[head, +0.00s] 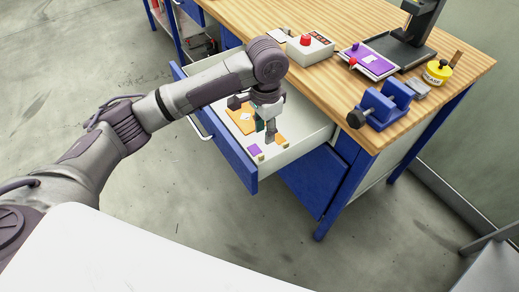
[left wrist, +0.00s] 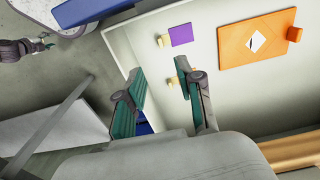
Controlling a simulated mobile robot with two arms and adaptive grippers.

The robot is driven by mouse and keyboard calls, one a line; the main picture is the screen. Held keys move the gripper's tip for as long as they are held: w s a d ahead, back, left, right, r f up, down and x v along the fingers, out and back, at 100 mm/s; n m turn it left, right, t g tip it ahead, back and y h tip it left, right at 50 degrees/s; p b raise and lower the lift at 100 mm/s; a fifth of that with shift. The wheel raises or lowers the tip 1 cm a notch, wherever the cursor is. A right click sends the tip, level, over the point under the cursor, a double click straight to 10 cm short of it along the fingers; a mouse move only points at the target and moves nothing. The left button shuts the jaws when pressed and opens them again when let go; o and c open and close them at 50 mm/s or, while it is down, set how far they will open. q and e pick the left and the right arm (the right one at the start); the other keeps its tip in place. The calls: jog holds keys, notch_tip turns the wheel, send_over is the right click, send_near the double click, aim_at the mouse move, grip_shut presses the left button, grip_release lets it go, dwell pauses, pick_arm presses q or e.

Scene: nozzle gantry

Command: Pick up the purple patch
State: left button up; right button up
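The purple patch (head: 255,149) is a small flat square on the floor of the open white drawer (head: 312,137), near its front. In the left wrist view the purple patch (left wrist: 181,36) lies in full sight beyond the fingers. My left gripper (head: 254,120) is over the drawer, pointing down. In the left wrist view my left gripper (left wrist: 160,84) has its green-padded fingers apart with nothing between them. The patch is beyond the fingertips, not touched. My right gripper (left wrist: 42,43) shows small at the upper left of the left wrist view; its opening is unclear.
An orange plate (left wrist: 240,48) with a white diamond lies beside the patch. Small wooden blocks (left wrist: 163,41) are near it. Drawer walls surround the space. On the bench stand a red-button box (head: 309,48), a purple-topped plate (head: 367,60) and a blue vise (head: 385,105).

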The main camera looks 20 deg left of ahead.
pick_arm(q)
send_over(262, 155)
jog(key=f, duration=0.4)
jog(key=shift+w+d+f, duration=0.15)
jog(key=shift+d+f, duration=0.05)
jog(key=shift+d, duration=0.05)
jog(key=shift+f, duration=0.25)
jog(key=f, duration=0.5)
jog(key=shift+a+b, duration=0.2)
jog(key=shift+b, duration=0.1)
jog(key=shift+f, duration=0.1)
grip_shut()
pick_arm(e)
jog(key=shift+s+f, duration=0.4)
jog(key=shift+s, duration=0.15)
